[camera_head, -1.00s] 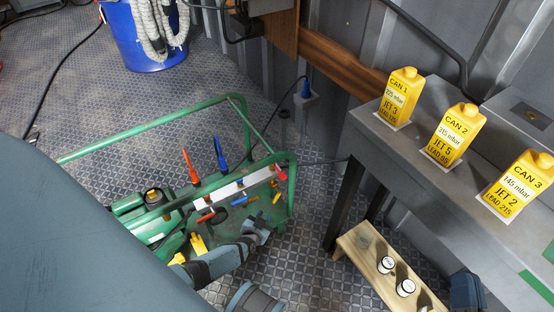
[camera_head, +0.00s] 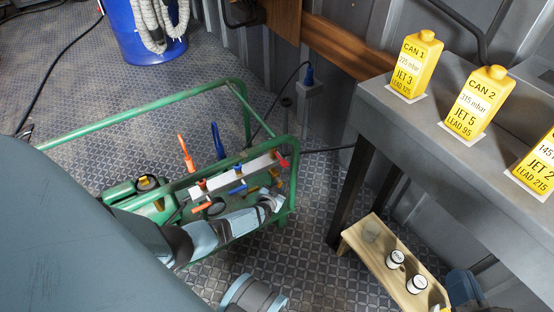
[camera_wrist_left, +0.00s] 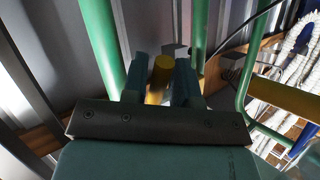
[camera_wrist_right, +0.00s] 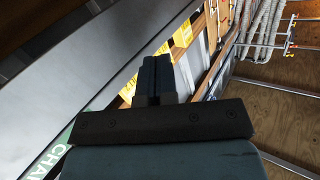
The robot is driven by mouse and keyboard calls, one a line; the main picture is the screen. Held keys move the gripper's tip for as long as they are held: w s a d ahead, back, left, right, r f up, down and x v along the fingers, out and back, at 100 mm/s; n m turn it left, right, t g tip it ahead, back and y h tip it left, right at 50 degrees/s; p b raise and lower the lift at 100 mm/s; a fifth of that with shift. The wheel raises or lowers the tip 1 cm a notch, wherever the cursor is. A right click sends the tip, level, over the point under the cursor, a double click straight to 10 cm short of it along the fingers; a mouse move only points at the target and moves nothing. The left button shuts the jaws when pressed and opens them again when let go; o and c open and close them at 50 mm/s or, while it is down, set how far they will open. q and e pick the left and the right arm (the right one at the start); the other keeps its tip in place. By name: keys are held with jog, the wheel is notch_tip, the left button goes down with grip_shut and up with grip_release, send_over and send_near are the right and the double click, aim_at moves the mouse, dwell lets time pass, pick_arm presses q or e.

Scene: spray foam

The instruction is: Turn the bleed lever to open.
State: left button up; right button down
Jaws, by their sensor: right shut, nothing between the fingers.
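A white valve bar (camera_head: 258,164) with several coloured levers sits inside a green tubular frame (camera_head: 130,120). An orange lever (camera_head: 185,150) and a blue lever (camera_head: 217,146) stand up behind it. A red lever (camera_head: 281,160) is at its right end. Which one is the bleed lever I cannot tell. My left gripper (camera_head: 277,201) is low at the frame's right end. In the left wrist view its fingers (camera_wrist_left: 160,78) are apart on either side of a yellow cylindrical piece (camera_wrist_left: 160,82); whether they grip it is unclear. My right gripper (camera_wrist_right: 157,68) is shut and empty, near the bench.
A grey bench (camera_head: 425,130) with yellow cans (camera_head: 415,66) stands at right. A low wooden stand (camera_head: 385,262) holds small cups below it. A blue drum (camera_head: 150,35) with a pale hose is at the back. The patterned floor left of the frame is open.

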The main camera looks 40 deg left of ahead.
pick_arm(q)
grip_shut()
jog(key=shift+w+f+b, duration=0.1)
jog(key=shift+f+b, duration=0.25)
jog(key=shift+b, duration=0.3)
jog(key=b, duration=0.1)
jog(key=t+b, duration=0.1)
jog(key=b, duration=0.1)
jog(key=shift+w+d+f+n+t, duration=0.1)
jog(key=shift+w+f+n+t, duration=0.1)
jog(key=shift+f+n+t, duration=0.15)
jog(key=shift+w+d+r+n+t+b, duration=0.15)
jog(key=shift+w+r+n+t+b, duration=0.25)
jog(key=shift+t, duration=0.35)
jog(key=shift+w+d+r+n+t+b, duration=0.15)
jog(key=shift+n+t+b, duration=0.2)
jog(key=shift+n+t, duration=0.3)
pick_arm(e)
jog(key=shift+w+d+r+n+t+y, duration=0.15)
jog(key=shift+w+d+n+t+y, duration=0.25)
jog(key=shift+w+n, duration=0.45)
jog(key=shift+w+d+r+n+t+y, duration=0.2)
jog(key=shift+w+d+n+t, duration=0.3)
jog(key=shift+n, duration=0.65)
pick_arm(q)
jog(key=shift+f, duration=0.1)
